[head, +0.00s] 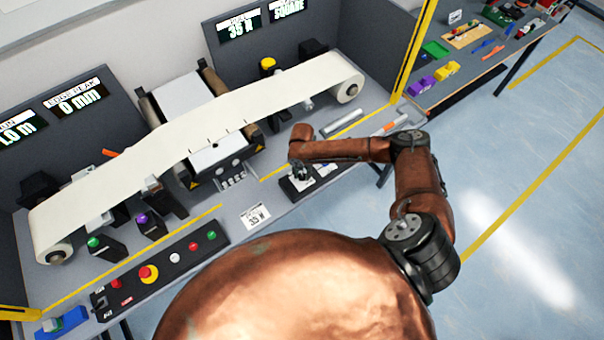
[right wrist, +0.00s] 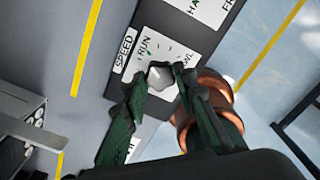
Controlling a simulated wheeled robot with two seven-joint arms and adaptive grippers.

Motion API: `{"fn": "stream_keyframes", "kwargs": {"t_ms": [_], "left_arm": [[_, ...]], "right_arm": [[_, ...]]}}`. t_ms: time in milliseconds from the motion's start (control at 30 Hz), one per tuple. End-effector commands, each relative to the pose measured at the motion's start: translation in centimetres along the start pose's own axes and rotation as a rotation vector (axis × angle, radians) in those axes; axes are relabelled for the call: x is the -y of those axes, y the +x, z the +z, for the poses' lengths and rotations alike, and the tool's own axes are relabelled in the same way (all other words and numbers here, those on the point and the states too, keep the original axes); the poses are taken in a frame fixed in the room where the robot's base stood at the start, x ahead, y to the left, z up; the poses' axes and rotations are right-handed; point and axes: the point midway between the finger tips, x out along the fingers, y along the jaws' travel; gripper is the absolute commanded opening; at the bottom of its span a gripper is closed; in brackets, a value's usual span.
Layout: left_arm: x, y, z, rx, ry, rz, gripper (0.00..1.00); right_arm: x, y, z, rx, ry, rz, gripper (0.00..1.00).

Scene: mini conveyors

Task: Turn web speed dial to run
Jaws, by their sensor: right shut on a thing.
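The web speed dial (right wrist: 160,78) is a small pale knob on a white plate in the right wrist view. The plate carries a SPEED label (right wrist: 125,50), the word RUN (right wrist: 145,46) and a second word, partly hidden, that seems to end in WL. My right gripper (right wrist: 165,80) is shut on the dial, with a dark green finger on each side of it. In the head view my right gripper (head: 299,172) is over the dark dial panel (head: 293,190) at the front edge of the bench and hides the dial. The dial's exact pointing direction is hard to read. My left gripper is not in view.
A cream web (head: 270,98) runs over rollers behind the panel. A button box (head: 160,268) with a red emergency stop (head: 148,273) lies to the left. A printed card (head: 256,215) lies between. A second table (head: 480,60) holds small parts at the back right.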

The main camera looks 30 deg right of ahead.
Motion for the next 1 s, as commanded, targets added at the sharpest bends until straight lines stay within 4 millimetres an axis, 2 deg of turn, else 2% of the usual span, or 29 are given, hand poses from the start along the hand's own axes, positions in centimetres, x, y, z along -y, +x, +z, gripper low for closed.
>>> {"fn": "stream_keyframes", "kwargs": {"t_ms": [400, 433, 500, 700, 1000], "left_arm": [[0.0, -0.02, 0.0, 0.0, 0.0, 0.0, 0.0], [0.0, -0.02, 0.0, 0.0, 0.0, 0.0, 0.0], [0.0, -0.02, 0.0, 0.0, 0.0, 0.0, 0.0], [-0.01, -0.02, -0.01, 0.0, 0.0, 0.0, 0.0], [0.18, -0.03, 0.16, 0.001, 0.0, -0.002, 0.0]], "right_arm": [[-0.09, -0.11, 0.05, 0.001, -0.007, 0.002, 0.01], [-0.09, -0.11, 0.05, 0.001, -0.007, 0.002, 0.26], [-0.08, -0.11, 0.05, 0.001, -0.007, 0.002, 0.31], [-0.03, -0.05, 0.03, 0.001, -0.007, 0.001, 0.43], [-0.01, -0.3, 0.05, 0.001, -0.006, 0.001, 0.43]]}}
